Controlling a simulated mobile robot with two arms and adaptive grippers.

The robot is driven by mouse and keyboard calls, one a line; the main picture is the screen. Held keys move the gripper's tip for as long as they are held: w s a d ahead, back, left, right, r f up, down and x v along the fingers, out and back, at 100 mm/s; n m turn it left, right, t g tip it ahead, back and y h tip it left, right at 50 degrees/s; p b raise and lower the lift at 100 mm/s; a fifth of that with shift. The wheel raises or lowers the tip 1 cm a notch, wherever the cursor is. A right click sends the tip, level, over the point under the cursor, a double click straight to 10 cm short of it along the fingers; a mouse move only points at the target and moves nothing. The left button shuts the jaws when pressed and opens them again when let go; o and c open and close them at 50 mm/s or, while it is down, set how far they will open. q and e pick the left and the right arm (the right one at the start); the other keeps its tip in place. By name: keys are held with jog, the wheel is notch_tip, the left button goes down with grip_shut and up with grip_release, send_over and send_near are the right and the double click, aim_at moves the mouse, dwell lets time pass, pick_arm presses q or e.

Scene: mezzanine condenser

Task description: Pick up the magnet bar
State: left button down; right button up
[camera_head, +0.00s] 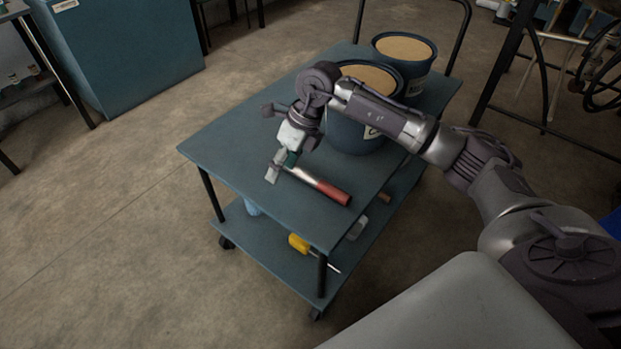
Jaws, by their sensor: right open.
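The magnet bar seems to be the short rod (322,188) with a silver shaft and a red end, lying on the top of the blue cart (232,146). My right gripper (280,166) is open and points down at the silver end of the rod, covering its far tip. I cannot tell whether the fingers touch the rod. My left gripper is not in view.
Two dark blue buckets (350,136) with tan contents stand on the cart's back part, close behind my right arm. A yellow-handled tool (298,243) lies on the lower shelf. The cart top's left part is clear. A blue cabinet (125,50) stands at upper left.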

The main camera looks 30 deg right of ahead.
jog(key=d+r+m+h, duration=0.15)
jog(key=d+h, duration=0.25)
jog(key=d, duration=0.7)
jog(key=g, duration=0.1)
send_over(325, 183)
notch_tip(325, 183, down, 8)
jog(key=shift+w+d+r+b, duration=0.15)
jog(key=shift+r+b, duration=0.1)
jog(key=shift+b, duration=0.1)
jog(key=f, duration=0.5)
jog(key=shift+s+a, duration=0.2)
jog(key=shift+s, duration=0.05)
jog(key=shift+f, duration=0.3)
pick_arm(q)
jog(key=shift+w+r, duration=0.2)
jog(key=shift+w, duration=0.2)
pick_arm(e)
jog(key=shift+w, duration=0.1)
grip_shut()
